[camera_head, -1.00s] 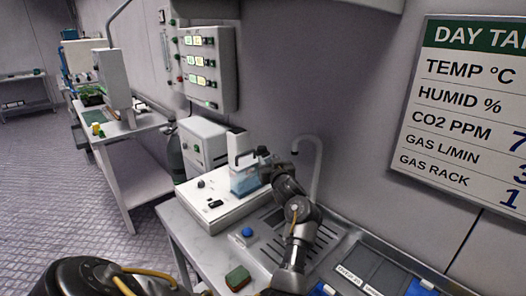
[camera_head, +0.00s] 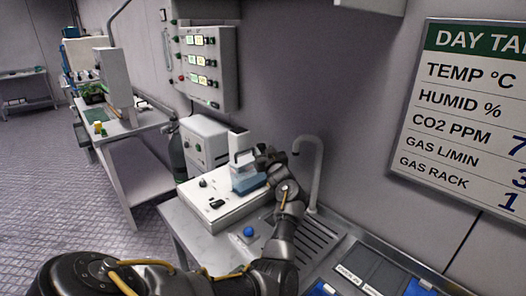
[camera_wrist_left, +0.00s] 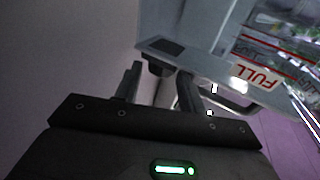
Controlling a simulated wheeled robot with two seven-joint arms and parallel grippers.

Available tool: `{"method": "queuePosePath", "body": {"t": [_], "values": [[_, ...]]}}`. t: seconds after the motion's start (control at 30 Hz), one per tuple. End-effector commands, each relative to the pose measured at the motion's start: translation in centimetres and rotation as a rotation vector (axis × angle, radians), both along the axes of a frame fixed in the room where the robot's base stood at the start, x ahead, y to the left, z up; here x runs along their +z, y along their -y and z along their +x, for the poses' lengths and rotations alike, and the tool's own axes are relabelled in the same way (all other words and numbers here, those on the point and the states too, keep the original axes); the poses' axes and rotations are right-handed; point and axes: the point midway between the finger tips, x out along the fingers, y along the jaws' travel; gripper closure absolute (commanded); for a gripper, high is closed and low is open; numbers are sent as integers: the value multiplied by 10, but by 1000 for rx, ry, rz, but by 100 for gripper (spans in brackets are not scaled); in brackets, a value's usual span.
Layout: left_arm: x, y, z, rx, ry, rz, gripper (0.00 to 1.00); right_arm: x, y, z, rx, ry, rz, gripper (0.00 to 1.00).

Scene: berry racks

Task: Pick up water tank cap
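A small round blue cap (camera_head: 248,232) lies on the drainboard in the head view, left of my left forearm. A clear tank with blue contents (camera_head: 247,181) stands on the white machine (camera_head: 222,204). My left gripper (camera_head: 266,160) is at the tank's upper right side, away from the blue cap. In the left wrist view, my left gripper's fingers (camera_wrist_left: 158,85) are apart, with a dark block under a grey lid-like part (camera_wrist_left: 205,68) just beyond them. A red FULL label (camera_wrist_left: 257,74) shows there. I cannot tell whether the fingers touch anything. My right gripper is not in view.
A bent tap (camera_head: 318,160) rises right of my left gripper. The ribbed drainboard (camera_head: 318,232) lies below it. A grey cabinet (camera_head: 205,140) stands behind the machine. Labelled trays (camera_head: 370,272) are at the lower right, near the wall.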

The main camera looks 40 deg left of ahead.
Motion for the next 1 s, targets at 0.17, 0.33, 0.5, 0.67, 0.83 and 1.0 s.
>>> {"method": "queuePosePath", "body": {"t": [0.17, 0.33, 0.5, 0.67, 0.83, 1.0], "values": [[0, 0, 0, -1, 1, 1, 78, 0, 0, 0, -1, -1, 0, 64], [0, 1, 0, -1, -1, 1, 100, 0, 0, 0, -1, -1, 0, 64], [0, 1, 0, -1, -1, 0, 100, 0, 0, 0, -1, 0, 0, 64], [-1, 0, 0, 0, -2, -1, 82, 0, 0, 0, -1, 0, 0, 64], [-1, 0, -1, 2, -2, -2, 60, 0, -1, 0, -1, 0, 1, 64], [-2, -1, -1, 3, -4, -2, 60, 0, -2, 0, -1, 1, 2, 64]]}}
